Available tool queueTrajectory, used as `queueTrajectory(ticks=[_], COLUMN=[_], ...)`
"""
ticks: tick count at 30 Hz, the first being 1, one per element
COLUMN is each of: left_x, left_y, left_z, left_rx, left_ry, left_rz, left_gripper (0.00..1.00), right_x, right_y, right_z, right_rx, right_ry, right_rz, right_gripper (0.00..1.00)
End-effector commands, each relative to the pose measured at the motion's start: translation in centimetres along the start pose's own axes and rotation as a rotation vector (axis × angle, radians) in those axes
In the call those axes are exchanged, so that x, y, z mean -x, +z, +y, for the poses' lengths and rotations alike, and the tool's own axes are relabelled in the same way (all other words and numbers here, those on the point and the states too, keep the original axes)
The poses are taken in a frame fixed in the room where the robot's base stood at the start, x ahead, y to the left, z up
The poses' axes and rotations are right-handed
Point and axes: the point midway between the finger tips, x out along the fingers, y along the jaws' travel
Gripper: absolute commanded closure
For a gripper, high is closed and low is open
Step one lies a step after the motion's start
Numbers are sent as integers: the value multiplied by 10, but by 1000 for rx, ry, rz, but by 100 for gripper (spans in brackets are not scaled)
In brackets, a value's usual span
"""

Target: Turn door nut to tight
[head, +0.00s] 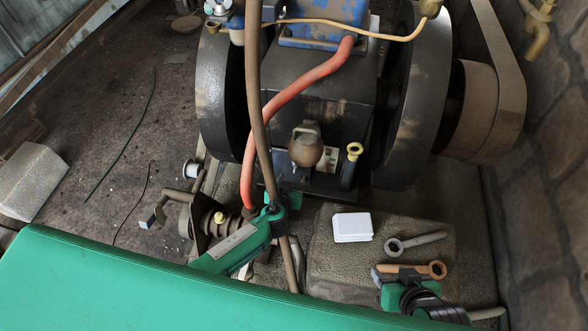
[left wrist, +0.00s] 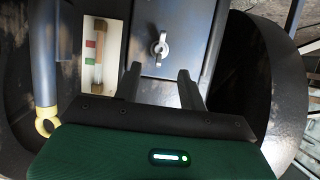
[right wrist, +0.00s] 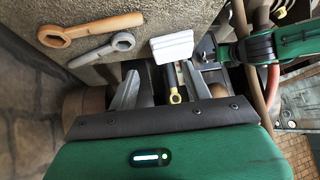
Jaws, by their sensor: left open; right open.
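The door nut (left wrist: 160,47) is a grey metal wing nut on the dark engine door (left wrist: 175,20) in the left wrist view. Its wings stand nearly upright in that picture. My left gripper (left wrist: 160,75) is open, its two dark fingers to either side below the nut, apart from it and empty. In the head view my green left arm comes in below the engine (head: 325,105); I cannot make out the nut there. My right gripper (right wrist: 158,75) is open and empty, above the stone block at the lower right of the head view.
A white box (head: 352,227), a grey ring wrench (head: 415,242) and a copper-coloured wrench (head: 412,269) lie on the stone block (head: 328,262). A red hose (head: 296,85) crosses the engine front. A gauge with red and green marks (left wrist: 96,55) is left of the nut.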

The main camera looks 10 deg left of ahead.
Motion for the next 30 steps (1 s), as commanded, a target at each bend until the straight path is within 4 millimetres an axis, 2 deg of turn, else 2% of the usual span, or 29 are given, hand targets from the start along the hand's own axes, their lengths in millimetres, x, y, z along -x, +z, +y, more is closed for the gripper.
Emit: queueTrajectory(ticks=[1, 6, 12, 18, 27, 28, 30], left_x=[-11, -39, -65, -77, -78, -78, -78], left_y=[1, 1, 1, 0, 0, 0, 0], left_z=[0, 0, 0, 0, 0, 0, 0], left_rx=[-1, -1, 0, 1, 2, 2, 2], left_ry=[-1, -1, 0, -1, 0, 0, 0], left_rz=[1, 1, 0, 0, -1, -1, 0], left_gripper=[58, 58, 58, 58, 58, 60, 74], right_x=[-4, -11, -16, -18, -18, -18, -18], right_y=[0, -5, -11, -14, -15, -15, -15], right_z=[-3, -11, -21, -26, -27, -27, -27], right_rx=[1, 4, 5, 4, 3, 3, 3], right_ry=[-7, -30, -55, -68, -70, -70, -70], right_rz=[17, 86, 165, 208, 216, 215, 215], right_gripper=[50, 50, 50, 50, 50, 50, 50])
